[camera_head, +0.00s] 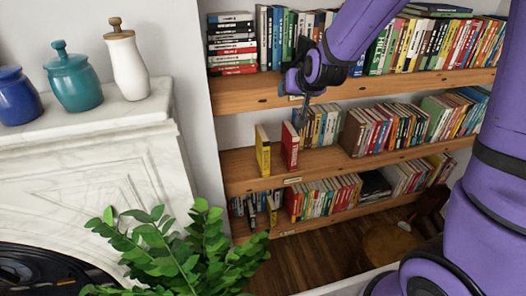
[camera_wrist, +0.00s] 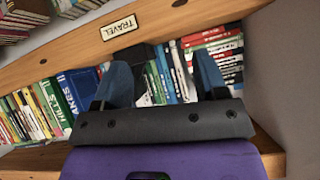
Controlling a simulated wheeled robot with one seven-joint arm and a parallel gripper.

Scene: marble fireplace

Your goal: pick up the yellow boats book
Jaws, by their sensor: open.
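A yellow book (camera_head: 262,150) stands upright near the left end of the middle shelf (camera_head: 238,166); its cover is too small to read, so I cannot confirm boats on it. A red book (camera_head: 290,146) stands upright just to its right, with a small gap between them. My gripper (camera_head: 303,118) hangs in front of the bookcase, up and to the right of the yellow book and apart from it. In the wrist view my gripper (camera_wrist: 165,76) shows two separated fingers with nothing held between them. I cannot make out the yellow book in the wrist view.
Rows of books (camera_head: 395,128) fill the middle shelf further right. The upper shelf (camera_head: 245,95) juts out above; its label reads TRAVEL in the wrist view (camera_wrist: 119,27). A leafy plant (camera_head: 175,250) stands at front left, beside a marble mantel (camera_head: 80,130) with jars.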

